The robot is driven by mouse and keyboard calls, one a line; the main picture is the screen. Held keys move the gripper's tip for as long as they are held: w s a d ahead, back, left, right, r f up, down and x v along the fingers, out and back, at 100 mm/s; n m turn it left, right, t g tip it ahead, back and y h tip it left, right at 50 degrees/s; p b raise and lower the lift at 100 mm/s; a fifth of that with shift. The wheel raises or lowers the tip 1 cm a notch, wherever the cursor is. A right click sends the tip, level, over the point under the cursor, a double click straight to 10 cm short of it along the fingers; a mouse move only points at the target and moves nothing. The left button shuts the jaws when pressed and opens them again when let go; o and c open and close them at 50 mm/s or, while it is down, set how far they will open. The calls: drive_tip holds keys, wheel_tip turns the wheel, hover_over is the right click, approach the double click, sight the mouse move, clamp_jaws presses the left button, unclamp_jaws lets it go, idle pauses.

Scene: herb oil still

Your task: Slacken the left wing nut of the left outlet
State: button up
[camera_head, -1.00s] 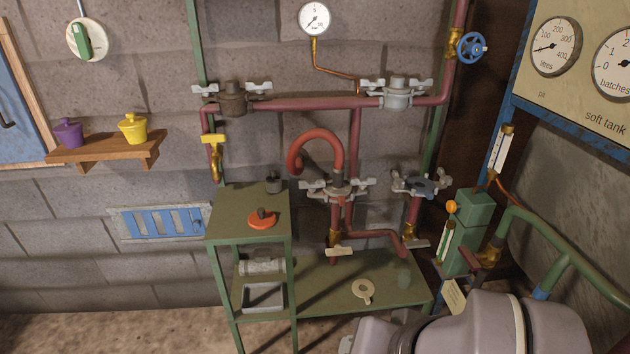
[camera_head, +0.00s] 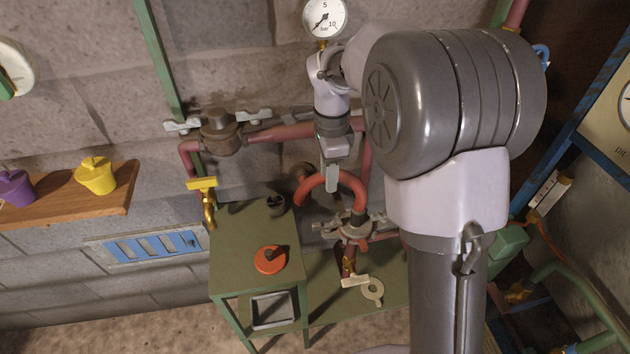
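The left outlet (camera_head: 220,134) is a dark brown clamped flange on the red pipe against the stone wall. Its left wing nut (camera_head: 182,126) is pale grey and sticks out to the left. Its right wing nut (camera_head: 258,115) is on the other side. My gripper (camera_head: 332,180) hangs pointing down, right of the outlet and apart from both wing nuts. It appears in front of the red curved pipe. Its fingers are seen edge-on, so their opening is unclear.
A yellow-handled tap (camera_head: 204,200) hangs below the left outlet. A green stand (camera_head: 235,222) below carries an orange knobbed disc (camera_head: 270,260). A wooden shelf (camera_head: 70,208) with purple and yellow pots is at the left. A gauge (camera_head: 325,18) is above my gripper.

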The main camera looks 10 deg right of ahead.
sight(327, 222)
drive_tip(key=f+b, duration=0.1)
drive_tip(key=f, duration=0.4)
drive_tip(key=f+b, duration=0.2)
drive_tip(key=f, duration=0.4)
drive_tip(key=f+b, duration=0.1)
drive_tip(key=f, duration=0.4)
drive_tip(key=shift+s+f+b, duration=0.2)
drive_tip(key=shift+s+b, duration=0.15)
drive_tip(key=shift+b, duration=0.05)
clamp_jaws()
